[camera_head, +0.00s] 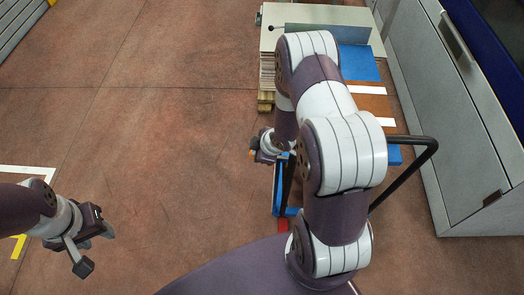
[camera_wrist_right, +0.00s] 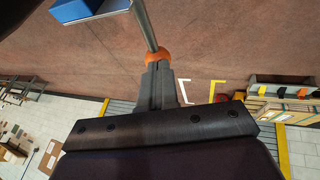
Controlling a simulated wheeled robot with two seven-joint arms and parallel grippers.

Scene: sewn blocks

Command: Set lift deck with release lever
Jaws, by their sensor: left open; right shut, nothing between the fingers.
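The release lever is a grey rod (camera_wrist_right: 145,25) ending in an orange knob (camera_wrist_right: 157,57) in the right wrist view. My right gripper (camera_wrist_right: 158,72) is shut and empty, its fingertips right at the knob; I cannot tell whether they touch. In the head view the knob (camera_head: 252,154) is a small orange spot beside my right gripper (camera_head: 259,151). The blue lift deck or its frame (camera_head: 360,63) shows in pieces behind my right arm, which hides much of it. A blue corner (camera_wrist_right: 80,10) shows in the wrist view. My left gripper (camera_head: 97,247) is open and empty, over bare floor.
A black push handle (camera_head: 412,178) rises right of my right arm. A beige box (camera_head: 320,14) and a stacked load (camera_head: 267,80) stand at the far end. A grey cabinet (camera_head: 440,110) borders the right. The floor (camera_head: 150,110) at left is largely clear.

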